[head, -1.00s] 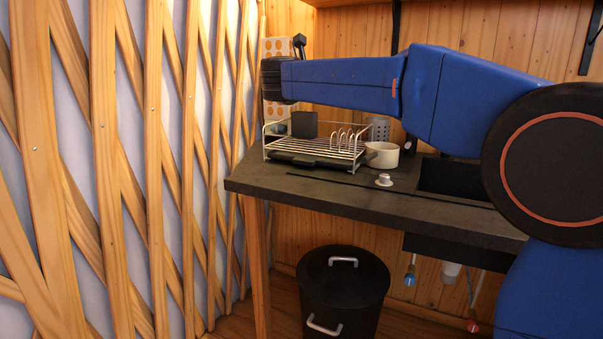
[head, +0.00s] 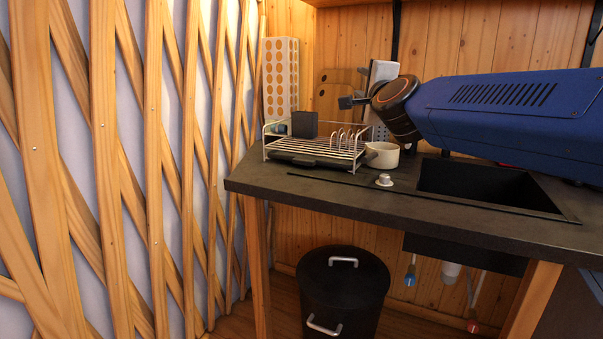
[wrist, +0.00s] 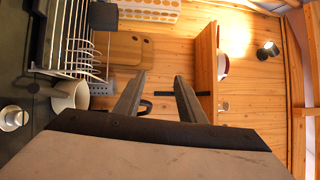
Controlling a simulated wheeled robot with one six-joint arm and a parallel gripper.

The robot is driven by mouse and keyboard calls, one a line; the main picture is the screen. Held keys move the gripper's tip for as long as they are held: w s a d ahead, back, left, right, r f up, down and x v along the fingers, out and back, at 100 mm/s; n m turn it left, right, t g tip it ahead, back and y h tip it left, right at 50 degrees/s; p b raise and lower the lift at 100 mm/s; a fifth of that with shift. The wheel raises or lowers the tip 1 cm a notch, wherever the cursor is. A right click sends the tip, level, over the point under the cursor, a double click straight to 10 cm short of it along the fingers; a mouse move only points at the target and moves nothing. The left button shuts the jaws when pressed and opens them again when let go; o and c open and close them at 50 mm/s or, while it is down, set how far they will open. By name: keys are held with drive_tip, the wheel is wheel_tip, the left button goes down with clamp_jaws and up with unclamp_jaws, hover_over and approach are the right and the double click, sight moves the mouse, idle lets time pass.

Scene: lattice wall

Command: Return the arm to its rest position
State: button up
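My blue arm (head: 510,115) reaches in from the right in the head view, above the sink side of the dark counter. My gripper (wrist: 162,88) shows in the wrist view with its two fingers spread apart and nothing between them. In the head view its end (head: 352,101) is small and points left, above and behind the dish rack.
The dish rack (head: 330,150) holds a black box (head: 304,124). A cream pot (head: 383,155) stands right of it. The sink (head: 480,185) is at the right. A black bin (head: 343,285) stands below the counter (head: 300,190). The lattice wall (head: 155,170) fills the left.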

drive_tip(key=s+d+f+n+g, duration=0.4)
drive_tip(key=s+f+n+g, duration=0.1)
drive_tip(key=s+f, duration=0.7)
drive_tip(key=s+d+f+n+g+h, duration=0.1)
drive_tip(key=s+d+f+n+g, duration=0.3)
drive_tip(key=s+f, duration=0.9)
drive_tip(key=s+d+f+n+g, duration=0.5)
drive_tip(key=s+f+n, duration=0.3)
drive_tip(key=s+f, duration=0.5)
wheel_tip(320, 180, down, 5)
drive_tip(key=shift+d+f+n+g+h, duration=0.2)
drive_tip(key=shift+d+n+g+h, duration=0.1)
drive_tip(key=shift+d+n, duration=0.15)
drive_tip(key=shift+s+r, duration=0.15)
drive_tip(key=shift+s, duration=0.05)
